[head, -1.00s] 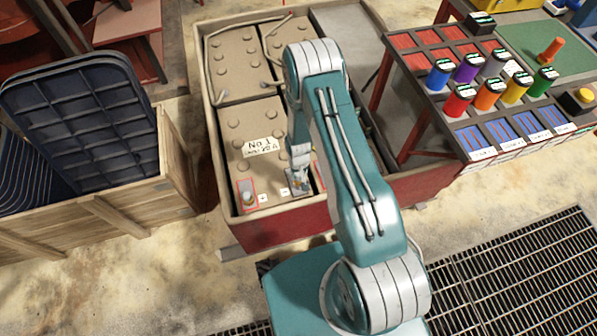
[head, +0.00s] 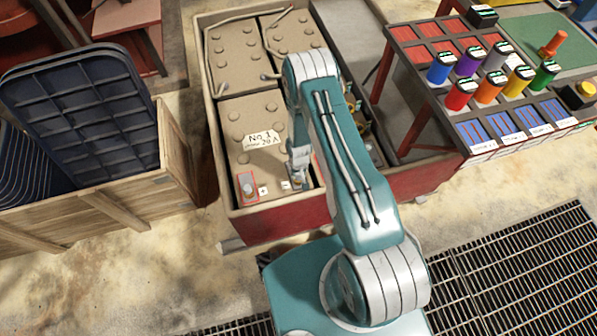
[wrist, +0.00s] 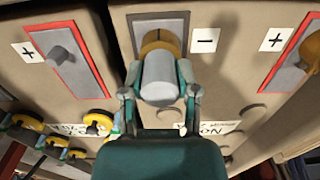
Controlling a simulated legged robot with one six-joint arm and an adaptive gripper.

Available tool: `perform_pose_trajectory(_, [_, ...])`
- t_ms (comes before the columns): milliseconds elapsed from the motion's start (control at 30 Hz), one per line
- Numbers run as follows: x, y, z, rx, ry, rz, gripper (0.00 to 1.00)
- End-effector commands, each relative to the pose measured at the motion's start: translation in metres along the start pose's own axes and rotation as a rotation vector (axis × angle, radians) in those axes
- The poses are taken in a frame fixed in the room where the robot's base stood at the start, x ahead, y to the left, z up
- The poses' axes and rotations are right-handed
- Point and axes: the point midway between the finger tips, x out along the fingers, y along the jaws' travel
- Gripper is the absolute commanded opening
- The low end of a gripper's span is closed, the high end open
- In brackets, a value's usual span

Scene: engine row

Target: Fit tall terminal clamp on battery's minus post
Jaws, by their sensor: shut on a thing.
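My gripper (wrist: 160,88) is shut on the tall terminal clamp (wrist: 157,42), a grey cylinder with a brass-yellow ring, in the wrist view. The clamp is over the grey plate (wrist: 180,22) beside the minus label (wrist: 205,40). The minus post is hidden behind it, so I cannot tell whether the ring is around the post or above it. In the head view my gripper (head: 297,180) is at the near right part of the tan battery (head: 245,125), and the clamp is mostly hidden. The red-framed plus post (head: 247,186) is to its left.
A red crate (head: 270,225) holds the batteries, its rim close to the gripper. In the wrist view, a neighbouring battery's plus post (wrist: 62,58) and several yellow-ringed clamps (wrist: 97,122) are at left. A rack of coloured cans (head: 460,95) stands at right.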

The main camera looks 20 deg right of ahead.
Motion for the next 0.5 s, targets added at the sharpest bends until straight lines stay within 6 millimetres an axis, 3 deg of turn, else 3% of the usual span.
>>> perform_pose_trajectory(367, [0.0025, 0.0, -0.0008, 0.0, 0.002, 0.0, 0.0])
perform_pose_trajectory(400, [0.0025, 0.0, -0.0008, 0.0, 0.002, 0.0, 0.44])
perform_pose_trajectory(500, [0.0025, 0.0, -0.0008, 0.0, 0.002, 0.0, 0.8])
